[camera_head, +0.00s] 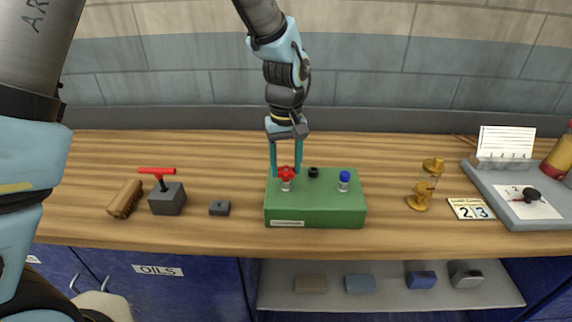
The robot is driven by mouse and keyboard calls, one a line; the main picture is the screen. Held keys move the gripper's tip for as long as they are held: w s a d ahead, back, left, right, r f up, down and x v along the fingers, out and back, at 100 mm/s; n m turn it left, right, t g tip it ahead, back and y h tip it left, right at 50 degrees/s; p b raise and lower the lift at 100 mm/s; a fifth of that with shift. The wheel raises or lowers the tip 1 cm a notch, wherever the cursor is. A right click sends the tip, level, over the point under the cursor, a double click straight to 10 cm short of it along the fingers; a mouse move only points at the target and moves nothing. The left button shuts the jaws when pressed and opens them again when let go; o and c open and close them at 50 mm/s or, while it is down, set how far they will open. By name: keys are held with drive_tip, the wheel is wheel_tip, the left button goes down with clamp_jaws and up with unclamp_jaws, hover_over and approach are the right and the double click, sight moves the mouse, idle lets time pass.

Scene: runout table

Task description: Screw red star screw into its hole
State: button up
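The red star screw (286,173) stands upright on the green block (315,212), at its left side, with a pale shank showing below the red head. My gripper (286,172) points down over the block, its two teal fingers on either side of the red head. A gap seems to show between the fingers and the head, but I cannot tell whether they touch it. The hole under the screw is hidden. A blue-headed screw (344,180) stands at the block's right, and a black round part (313,172) sits at the back between them.
Left of the block are a small grey block (219,208), a grey block with a red T-handle (166,197) and a brown brush-like object (125,199). To the right are a brass hourglass-like object (425,187), a number card (470,209) and a grey tray (500,205).

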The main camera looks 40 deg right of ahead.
drive_tip(key=o, duration=0.3)
drive_tip(key=shift+o, duration=0.2)
